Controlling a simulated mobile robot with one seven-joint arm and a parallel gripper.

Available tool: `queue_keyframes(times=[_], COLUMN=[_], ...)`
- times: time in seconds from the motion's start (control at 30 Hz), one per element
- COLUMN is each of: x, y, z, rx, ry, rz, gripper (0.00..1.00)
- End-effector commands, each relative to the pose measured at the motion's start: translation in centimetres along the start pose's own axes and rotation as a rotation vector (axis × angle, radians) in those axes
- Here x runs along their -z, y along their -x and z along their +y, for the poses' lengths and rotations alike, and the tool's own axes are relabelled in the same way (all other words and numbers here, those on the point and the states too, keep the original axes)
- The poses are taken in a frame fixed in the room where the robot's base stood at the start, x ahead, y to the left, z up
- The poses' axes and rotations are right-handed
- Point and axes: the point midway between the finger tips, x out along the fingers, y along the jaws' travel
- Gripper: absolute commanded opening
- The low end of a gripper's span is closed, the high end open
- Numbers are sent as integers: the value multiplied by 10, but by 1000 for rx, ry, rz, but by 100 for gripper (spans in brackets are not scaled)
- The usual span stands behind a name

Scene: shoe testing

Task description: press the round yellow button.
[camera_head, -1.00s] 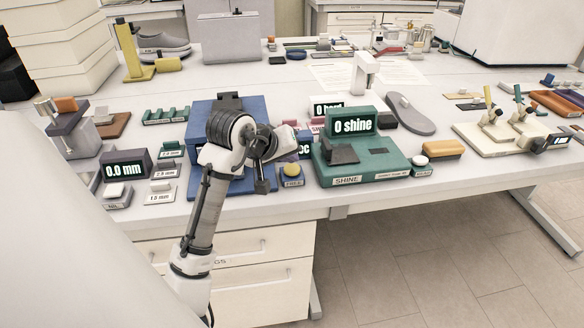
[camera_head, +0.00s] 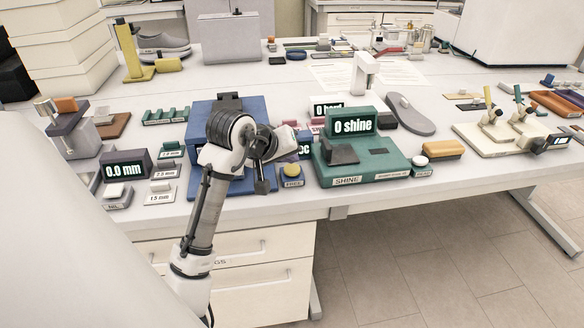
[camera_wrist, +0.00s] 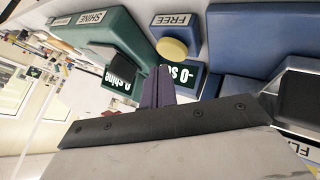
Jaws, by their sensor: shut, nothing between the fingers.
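The round yellow button (camera_head: 291,170) sits on top of a small blue box labelled FREE (camera_head: 292,183) near the front edge of the table. In the wrist view the yellow button (camera_wrist: 172,48) shows just beyond my fingers, on the blue block with the FREE label (camera_wrist: 176,20). My gripper (camera_head: 262,187) is just left of the button in the head view, pointing down, shut and empty. A gap shows between its fingertips and the button in the head view. The wrist view shows the dark gripper body (camera_wrist: 170,122) across the middle.
The green SHINE device (camera_head: 392,168) with a "0 shine" display stands right of the button. A large blue device (camera_head: 200,125) stands behind and left of my gripper. A white button (camera_head: 419,160) is farther right. The dark "0.0 mm" display (camera_head: 124,169) is at left.

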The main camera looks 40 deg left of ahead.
Motion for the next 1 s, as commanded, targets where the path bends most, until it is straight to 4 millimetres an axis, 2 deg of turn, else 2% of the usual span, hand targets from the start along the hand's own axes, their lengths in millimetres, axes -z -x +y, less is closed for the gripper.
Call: queue_keyframes(times=[1.0], x=[-4], y=[-6], z=[-4], rx=[0], ry=[0], rz=[0], gripper=[0])
